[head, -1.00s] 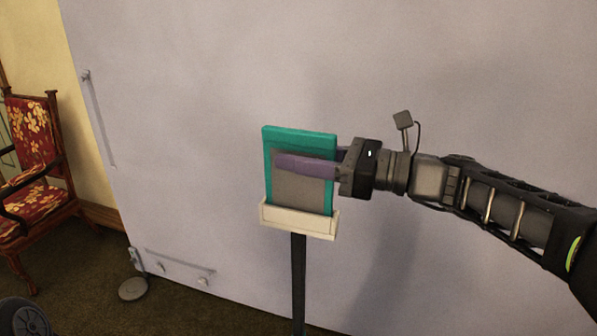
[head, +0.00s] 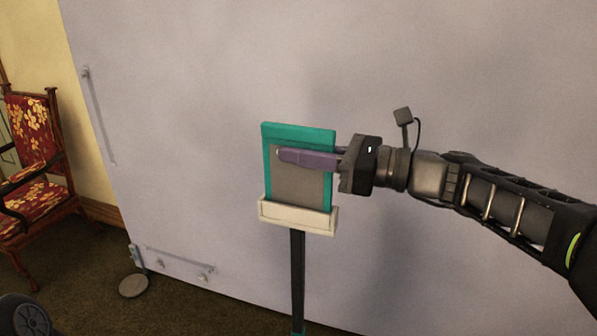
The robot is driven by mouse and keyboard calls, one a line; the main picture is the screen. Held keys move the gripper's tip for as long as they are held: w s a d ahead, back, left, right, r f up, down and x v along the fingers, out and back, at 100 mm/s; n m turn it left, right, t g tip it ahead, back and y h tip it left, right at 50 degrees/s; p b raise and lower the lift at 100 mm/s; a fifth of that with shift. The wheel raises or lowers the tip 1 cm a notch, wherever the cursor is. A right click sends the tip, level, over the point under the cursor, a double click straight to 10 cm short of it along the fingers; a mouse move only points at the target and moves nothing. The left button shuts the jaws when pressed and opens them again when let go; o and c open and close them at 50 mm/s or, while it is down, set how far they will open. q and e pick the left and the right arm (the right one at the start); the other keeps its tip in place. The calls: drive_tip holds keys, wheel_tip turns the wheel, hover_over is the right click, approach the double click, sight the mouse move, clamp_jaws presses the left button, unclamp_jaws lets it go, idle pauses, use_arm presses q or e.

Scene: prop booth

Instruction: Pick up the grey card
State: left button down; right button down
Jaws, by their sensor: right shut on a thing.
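The grey card (head: 300,188) is a flat grey panel with a teal border (head: 299,134) along its top and sides. It stands upright, its lower edge inside a cream holder (head: 297,216) on a dark pole. My right gripper (head: 308,158) comes in from the right and is shut on the card. One purple finger lies across the grey face; the other is mostly hidden behind the card. The card's bottom edge is hidden by the holder's front. My left gripper is not in view.
The dark pole (head: 297,265) runs down to a teal part at the picture's bottom edge. A large pale panel (head: 450,80) stands behind. A red floral chair (head: 32,145) is at the left. A round metal foot (head: 133,285) rests on the brown carpet.

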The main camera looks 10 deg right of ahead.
drive_tip(key=shift+r, duration=0.1)
idle(0.6)
wheel_tip(320, 180, up, 10)
drive_tip(key=shift+f+p, duration=0.1)
drive_tip(key=shift+p, duration=0.2)
idle(0.6)
